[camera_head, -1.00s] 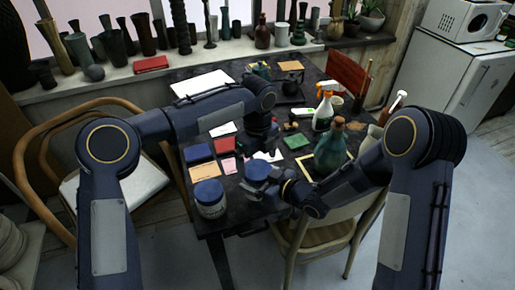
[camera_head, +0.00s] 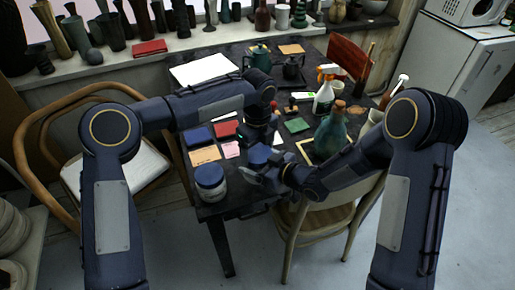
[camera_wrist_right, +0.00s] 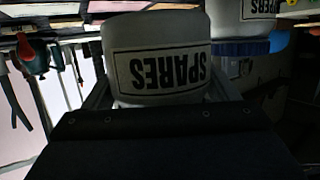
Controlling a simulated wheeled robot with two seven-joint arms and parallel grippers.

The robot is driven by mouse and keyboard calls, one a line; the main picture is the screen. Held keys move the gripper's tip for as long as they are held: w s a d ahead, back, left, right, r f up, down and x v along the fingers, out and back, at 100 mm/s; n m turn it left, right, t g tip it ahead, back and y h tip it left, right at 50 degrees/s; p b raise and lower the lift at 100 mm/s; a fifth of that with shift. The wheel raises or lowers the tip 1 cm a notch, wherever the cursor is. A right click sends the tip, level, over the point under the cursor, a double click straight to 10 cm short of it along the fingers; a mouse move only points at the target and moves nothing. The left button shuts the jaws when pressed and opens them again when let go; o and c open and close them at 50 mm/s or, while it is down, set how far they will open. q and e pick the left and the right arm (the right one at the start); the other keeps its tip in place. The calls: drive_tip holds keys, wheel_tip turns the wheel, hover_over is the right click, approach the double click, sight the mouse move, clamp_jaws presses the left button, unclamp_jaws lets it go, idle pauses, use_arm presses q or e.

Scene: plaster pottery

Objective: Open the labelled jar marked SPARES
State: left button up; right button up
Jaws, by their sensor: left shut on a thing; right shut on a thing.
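The SPARES jar (camera_wrist_right: 160,55) is pale with a black-bordered label, upside down in the right wrist view. It stands between the fingers of my right gripper (camera_wrist_right: 160,92), which is shut on it. Its mouth is hidden in that view. In the head view the blue lid (camera_head: 257,155) shows, with most of the jar hidden behind my right gripper (camera_head: 272,172). My left gripper (camera_head: 262,142) points down over the blue lid and is shut on it; its fingertips are hard to make out.
A second blue-lidded jar (camera_head: 211,182) stands close to the left near the table's front edge. A green bottle (camera_head: 331,130) and a spray bottle (camera_head: 324,98) stand to the right. Notepads (camera_head: 204,155) lie on the left. A chair (camera_head: 325,220) is at the front.

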use_arm(q)
drive_tip(key=n, duration=0.5)
drive_tip(key=shift+r+n, duration=0.1)
drive_tip(key=shift+n, duration=0.2)
drive_tip(key=n, duration=0.4)
drive_tip(key=o, duration=1.1)
